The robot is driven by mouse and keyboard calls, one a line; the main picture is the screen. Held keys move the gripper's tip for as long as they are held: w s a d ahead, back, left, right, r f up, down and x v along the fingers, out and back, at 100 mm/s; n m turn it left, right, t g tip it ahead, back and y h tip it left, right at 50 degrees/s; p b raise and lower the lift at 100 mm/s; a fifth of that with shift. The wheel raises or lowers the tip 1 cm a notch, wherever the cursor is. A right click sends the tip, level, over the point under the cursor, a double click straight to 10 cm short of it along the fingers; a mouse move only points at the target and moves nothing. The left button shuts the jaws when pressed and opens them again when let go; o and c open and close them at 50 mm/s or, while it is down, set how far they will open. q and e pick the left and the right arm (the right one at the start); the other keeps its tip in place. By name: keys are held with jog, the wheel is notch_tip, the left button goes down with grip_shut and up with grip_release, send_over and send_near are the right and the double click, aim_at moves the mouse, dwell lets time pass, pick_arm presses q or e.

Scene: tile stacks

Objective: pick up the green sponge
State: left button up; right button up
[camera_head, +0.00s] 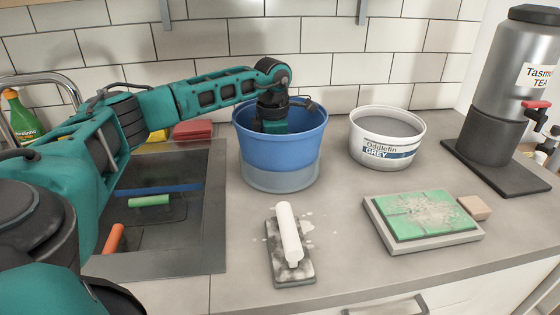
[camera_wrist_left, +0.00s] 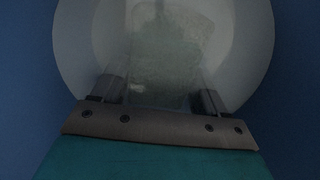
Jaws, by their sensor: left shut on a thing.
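My left gripper (camera_head: 272,122) reaches down into the blue bucket (camera_head: 278,157), and its fingertips are hidden behind the rim. In the left wrist view the gripper (camera_wrist_left: 160,92) shows two dark fingers, one on each side of a dim, pale green block. It is shut on this block, which looks like the green sponge (camera_wrist_left: 163,62). The picture there is dark and murky, so the sponge's far edge is unclear. The bucket's blue wall surrounds it. My right gripper is not in view.
A white grout tub (camera_head: 387,150) stands right of the bucket. A white-handled float (camera_head: 290,245) lies in front. A green tile board (camera_head: 425,213) with a small beige block (camera_head: 474,207) lies at right. A dark sink (camera_head: 160,235) is at left; a metal urn (camera_head: 510,80) stands far right.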

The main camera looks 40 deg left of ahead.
pick_arm(q)
jog(key=shift+r, duration=0.1)
jog(key=shift+c, duration=0.3)
notch_tip(320, 180, up, 20)
jog(key=p, duration=0.3)
jog(key=o, duration=0.6)
jog(key=shift+c, duration=0.2)
jog(key=c, duration=0.4)
